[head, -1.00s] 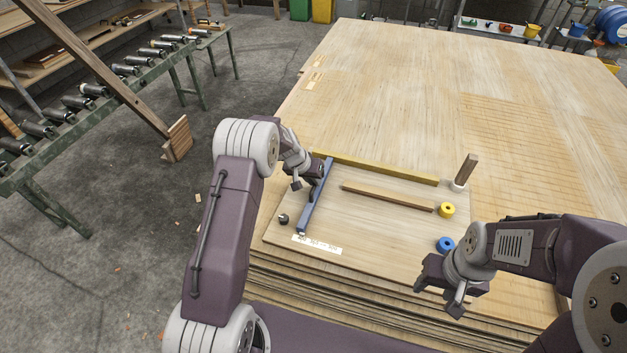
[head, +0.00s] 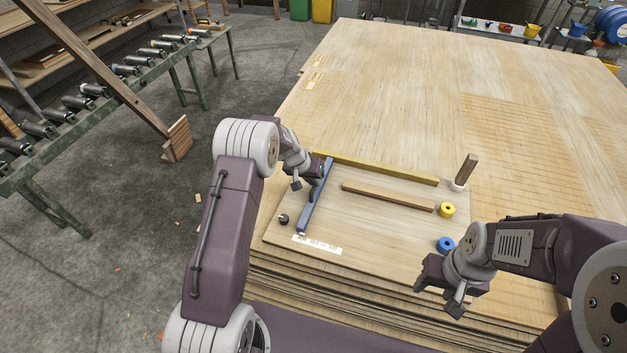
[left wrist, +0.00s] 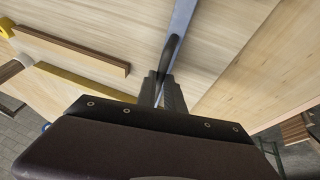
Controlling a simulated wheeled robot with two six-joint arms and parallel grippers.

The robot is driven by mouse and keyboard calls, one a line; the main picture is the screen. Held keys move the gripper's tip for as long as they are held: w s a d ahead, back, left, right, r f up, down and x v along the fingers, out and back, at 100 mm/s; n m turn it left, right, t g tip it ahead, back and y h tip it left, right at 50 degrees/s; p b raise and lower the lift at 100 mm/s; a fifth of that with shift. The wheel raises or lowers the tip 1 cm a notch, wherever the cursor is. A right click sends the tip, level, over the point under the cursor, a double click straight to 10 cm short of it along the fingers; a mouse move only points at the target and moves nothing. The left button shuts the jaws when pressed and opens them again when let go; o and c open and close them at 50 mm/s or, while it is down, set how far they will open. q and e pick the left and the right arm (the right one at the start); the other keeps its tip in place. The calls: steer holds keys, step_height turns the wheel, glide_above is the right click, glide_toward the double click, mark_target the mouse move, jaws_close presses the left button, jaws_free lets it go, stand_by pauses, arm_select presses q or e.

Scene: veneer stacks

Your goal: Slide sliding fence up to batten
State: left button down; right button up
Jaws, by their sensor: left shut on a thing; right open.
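The sliding fence is a blue bar (head: 311,212) on the left part of a wooden board (head: 375,240). Its far end is by the left end of a yellow strip (head: 375,168). The batten, a brown strip (head: 387,197), lies on the board to the right of the fence, with a gap between them. My left gripper (head: 312,190) is shut on the fence; the left wrist view shows the fingers (left wrist: 164,88) closed at the blue bar (left wrist: 181,22), partly hiding it. My right gripper (head: 437,290) is open and empty above the board's front right edge.
A yellow roll (head: 447,209) and a blue roll (head: 445,244) lie on the board's right side. A wooden block stands upright in a white holder (head: 459,186) at the back right. A dark knob (head: 283,218) is left of the fence. A white label strip (head: 317,245) lies in front.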

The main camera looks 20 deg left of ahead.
arm_select(q)
steer(key=d, duration=0.2)
steer(key=d+p, duration=0.1)
steer(key=d, duration=0.5)
steer(key=shift+s+r, duration=0.1)
steer(key=shift+s, duration=0.15)
steer(key=shift+d+p, duration=0.3)
steer(key=shift+d, duration=0.15)
steer(key=c, duration=1.5)
jaws_free()
steer(key=shift+o, duration=0.2)
steer(key=v, duration=0.9)
